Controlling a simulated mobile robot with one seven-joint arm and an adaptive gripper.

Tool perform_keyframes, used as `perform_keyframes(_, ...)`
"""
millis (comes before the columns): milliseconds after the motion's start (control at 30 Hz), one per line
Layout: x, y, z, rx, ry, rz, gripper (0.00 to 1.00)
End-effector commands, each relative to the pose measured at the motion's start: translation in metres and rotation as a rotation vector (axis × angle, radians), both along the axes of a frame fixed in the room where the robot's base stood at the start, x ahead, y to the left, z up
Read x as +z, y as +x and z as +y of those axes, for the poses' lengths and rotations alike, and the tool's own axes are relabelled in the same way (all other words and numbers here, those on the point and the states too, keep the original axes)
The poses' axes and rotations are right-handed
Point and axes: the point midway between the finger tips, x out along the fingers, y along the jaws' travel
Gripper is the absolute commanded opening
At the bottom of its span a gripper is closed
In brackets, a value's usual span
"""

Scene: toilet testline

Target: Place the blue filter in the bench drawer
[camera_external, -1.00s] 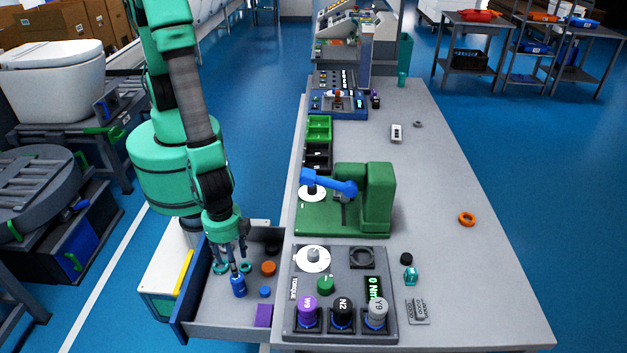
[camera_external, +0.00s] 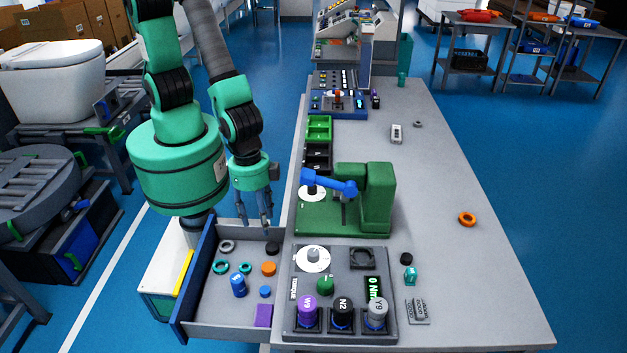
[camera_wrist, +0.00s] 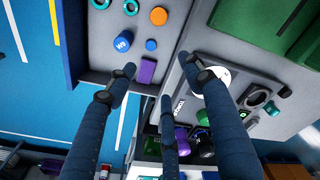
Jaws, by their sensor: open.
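The blue filter (camera_external: 238,286), a small blue cylinder with a white label, stands inside the open bench drawer (camera_external: 210,318). It also shows in the wrist view (camera_wrist: 123,41), resting on the drawer floor. My gripper (camera_external: 263,217) is open and empty, above the far end of the drawer and apart from the filter. In the wrist view its fingers (camera_wrist: 166,82) are spread with nothing between them.
The drawer also holds grey and teal rings, an orange disc (camera_external: 268,269), a small blue piece (camera_external: 265,291) and a purple block (camera_external: 263,315). On the bench, right of the drawer, are a torque panel (camera_external: 300,275) and a green press (camera_external: 378,200).

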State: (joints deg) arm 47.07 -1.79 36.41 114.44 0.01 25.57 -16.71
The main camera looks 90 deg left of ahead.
Motion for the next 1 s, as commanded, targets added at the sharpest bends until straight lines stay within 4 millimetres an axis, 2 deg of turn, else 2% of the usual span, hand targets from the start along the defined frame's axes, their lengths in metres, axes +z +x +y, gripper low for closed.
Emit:
perform_keyframes(33,0.025,0.015,0.014,0.028,-0.016,-0.016,0.52)
perform_keyframes(200,0.095,0.046,0.064,0.103,-0.048,-0.062,0.52)
perform_keyframes(300,0.134,0.057,0.098,0.148,-0.065,-0.093,0.52)
perform_keyframes(467,0.191,0.064,0.155,0.217,-0.084,-0.143,0.52)
perform_keyframes(567,0.223,0.062,0.19,0.261,-0.093,-0.177,0.52)
perform_keyframes(733,0.272,0.046,0.25,0.336,-0.102,-0.236,0.52)
perform_keyframes(1000,0.329,-0.003,0.33,0.451,-0.098,-0.332,0.52)
